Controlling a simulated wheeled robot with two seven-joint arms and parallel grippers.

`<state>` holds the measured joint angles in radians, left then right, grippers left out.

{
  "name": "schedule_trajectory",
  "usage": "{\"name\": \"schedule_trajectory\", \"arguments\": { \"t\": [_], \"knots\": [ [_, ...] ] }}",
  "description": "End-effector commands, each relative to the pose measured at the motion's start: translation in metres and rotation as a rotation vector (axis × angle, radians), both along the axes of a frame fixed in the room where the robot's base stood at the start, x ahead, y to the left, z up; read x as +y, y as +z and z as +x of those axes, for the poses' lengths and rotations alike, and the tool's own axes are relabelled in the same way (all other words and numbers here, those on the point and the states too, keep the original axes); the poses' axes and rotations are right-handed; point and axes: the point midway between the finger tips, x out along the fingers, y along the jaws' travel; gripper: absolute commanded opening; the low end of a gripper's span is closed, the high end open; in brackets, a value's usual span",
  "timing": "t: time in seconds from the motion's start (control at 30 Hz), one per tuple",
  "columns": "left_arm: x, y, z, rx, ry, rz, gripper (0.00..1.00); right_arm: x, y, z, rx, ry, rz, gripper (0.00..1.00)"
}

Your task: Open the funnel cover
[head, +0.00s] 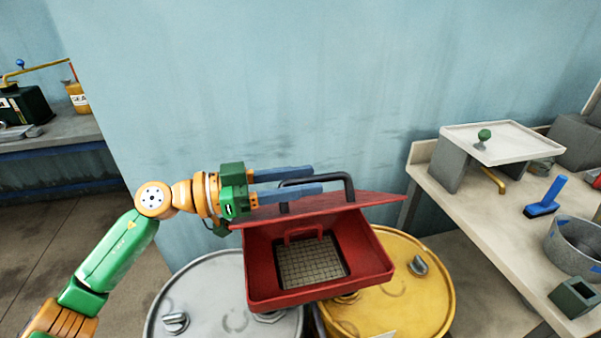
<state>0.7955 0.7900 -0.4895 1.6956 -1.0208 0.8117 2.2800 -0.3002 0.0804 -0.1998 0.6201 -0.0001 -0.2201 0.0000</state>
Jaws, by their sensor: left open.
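The red funnel (318,292) sits over the drums, with a grid strainer and a small red handle inside. Its red cover (370,205) is raised at the back edge, tilted, with the funnel's mouth exposed. A dark bar handle (350,187) stands on the cover. My left gripper (317,180) is open, its two blue fingers pointing right above the cover. The fingers overlap the left part of the handle in the picture; I cannot tell whether they touch it. My right gripper is not in view.
A grey drum (205,290) and a yellow drum (405,300) stand under the funnel. A bench (465,225) at right holds a white tray (480,143), a blue brush (545,200) and a metal pot (575,245). The blue wall (300,80) is close behind.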

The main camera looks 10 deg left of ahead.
Motion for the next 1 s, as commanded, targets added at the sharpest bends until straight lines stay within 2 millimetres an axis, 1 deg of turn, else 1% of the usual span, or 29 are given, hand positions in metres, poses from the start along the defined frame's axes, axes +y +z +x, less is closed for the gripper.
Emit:
{"name": "schedule_trajectory", "arguments": {
  "t": [0.2,0.23,0.27,0.3,0.4,1.0],
  "knots": [
    [-0.0013,-0.001,0.0007,-0.001,0.001,0.001,0.48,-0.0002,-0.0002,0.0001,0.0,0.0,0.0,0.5],
    [-0.0013,-0.001,0.0007,-0.001,0.001,0.001,0.43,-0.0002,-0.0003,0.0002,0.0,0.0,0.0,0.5],
    [-0.0013,-0.001,0.0007,-0.001,0.001,0.001,0.35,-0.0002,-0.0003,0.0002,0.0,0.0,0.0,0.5],
    [-0.0012,-0.001,0.0007,-0.001,0.001,0.001,0.24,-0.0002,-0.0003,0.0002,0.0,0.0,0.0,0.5],
    [-0.0011,-0.001,0.0007,-0.001,0.001,0.001,0.0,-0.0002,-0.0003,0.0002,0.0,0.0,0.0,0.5],
    [-0.0009,-0.0008,0.0008,-0.002,0.001,0.001,0.0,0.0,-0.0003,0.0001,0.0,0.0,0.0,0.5]
  ]
}}
